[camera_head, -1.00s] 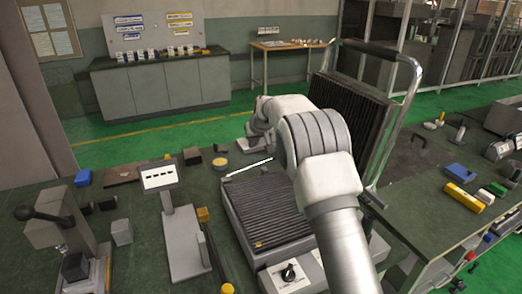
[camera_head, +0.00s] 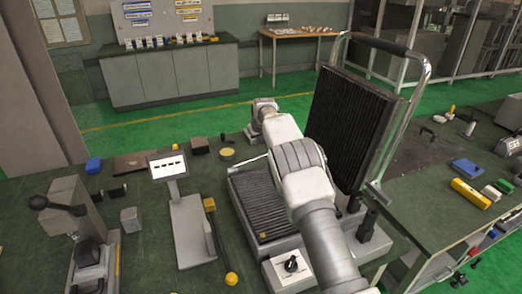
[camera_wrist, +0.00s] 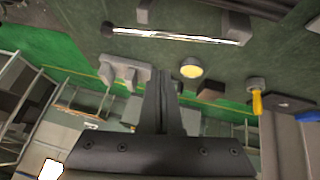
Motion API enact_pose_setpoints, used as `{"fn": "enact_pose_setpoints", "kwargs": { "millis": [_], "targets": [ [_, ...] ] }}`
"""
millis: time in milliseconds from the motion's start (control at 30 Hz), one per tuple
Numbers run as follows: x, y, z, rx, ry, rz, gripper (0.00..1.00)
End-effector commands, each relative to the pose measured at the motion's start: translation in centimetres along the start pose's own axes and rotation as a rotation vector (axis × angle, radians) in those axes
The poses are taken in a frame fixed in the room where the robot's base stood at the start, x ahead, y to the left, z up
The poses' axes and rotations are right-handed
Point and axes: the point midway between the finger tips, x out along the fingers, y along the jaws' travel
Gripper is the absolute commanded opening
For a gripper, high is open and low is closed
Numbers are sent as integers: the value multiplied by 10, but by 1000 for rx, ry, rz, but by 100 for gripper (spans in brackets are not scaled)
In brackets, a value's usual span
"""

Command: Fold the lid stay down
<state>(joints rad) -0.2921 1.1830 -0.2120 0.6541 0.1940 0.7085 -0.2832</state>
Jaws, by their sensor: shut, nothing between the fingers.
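The contact grill's ribbed lid (camera_head: 350,125) stands open, with a chrome handle (camera_head: 417,72) around it. The ribbed lower plate (camera_head: 262,205) is exposed and partly covered by my arm. The lid stay looks like a thin bright rod; in the head view a short piece (camera_head: 252,159) shows at the plate's back edge, the rest behind my arm. In the wrist view the rod (camera_wrist: 180,35) lies across the top with a dark knob at its left end. My gripper (camera_wrist: 162,75) is shut and empty, its fingertips apart from the rod in the picture. My fingertips are hidden in the head view.
A small sign stand (camera_head: 167,167) and a yellow-ended lever (camera_head: 231,278) are left of the grill. A lever press (camera_head: 75,215) stands far left. A round yellow-topped piece (camera_head: 227,153) and dark blocks sit behind. Yellow and blue blocks lie right.

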Motion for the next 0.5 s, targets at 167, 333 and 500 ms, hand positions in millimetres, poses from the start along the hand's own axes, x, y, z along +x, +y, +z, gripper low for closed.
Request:
{"fn": "enact_pose_setpoints", "kwargs": {
  "millis": [167, 333, 500],
  "targets": [
    [16, 0, 0, 1, 0, 0, 0],
    [31, 0, 14, 1, -2, -1, 0],
    [43, 0, 25, 1, -1, -1, 0]
  ]
}}
